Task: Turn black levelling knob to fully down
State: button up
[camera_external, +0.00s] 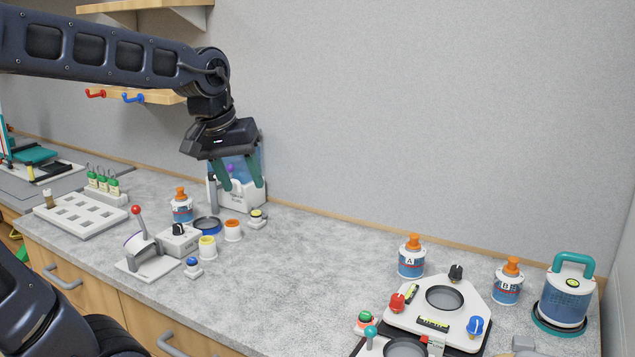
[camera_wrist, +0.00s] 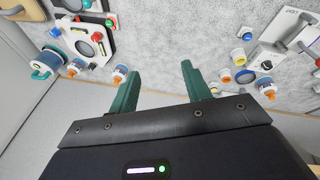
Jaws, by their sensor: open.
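The black levelling knob (camera_external: 456,273) sits at the back corner of a white three-cornered plate (camera_external: 400,318) at the right front of the counter. The plate also carries a red knob (camera_external: 397,302), a blue knob (camera_external: 475,326) and yellow-green level vials (camera_external: 432,323). My gripper (camera_external: 239,174) is open and empty, high above the left part of the counter, far from the knob. Its green fingers (camera_wrist: 158,75) are spread in the wrist view. The plate also shows at upper left there (camera_wrist: 94,42); the black knob is too small to tell its setting.
Orange-capped bottles A (camera_external: 411,260) and B (camera_external: 508,284) stand behind and right of the plate. A teal-handled canister (camera_external: 566,292) is at far right. A lever stand (camera_external: 148,255), a box with another black knob (camera_external: 179,240) and small cups are at left. The middle counter is clear.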

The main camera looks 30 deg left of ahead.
jog(key=w+d+n+g, duration=0.1)
jog(key=w+d+n, duration=0.4)
jog(key=w, duration=0.7)
jog(key=n+g+y, duration=0.1)
jog(key=n+g, duration=0.1)
jog(key=n, duration=0.8)
send_over(457, 268)
notch_tip(457, 268, down, 16)
jog(key=f, duration=0.1)
notch_tip(457, 268, down, 10)
jog(key=shift+r, duration=0.15)
jog(key=shift+m, duration=0.3)
jog(key=c, duration=1)
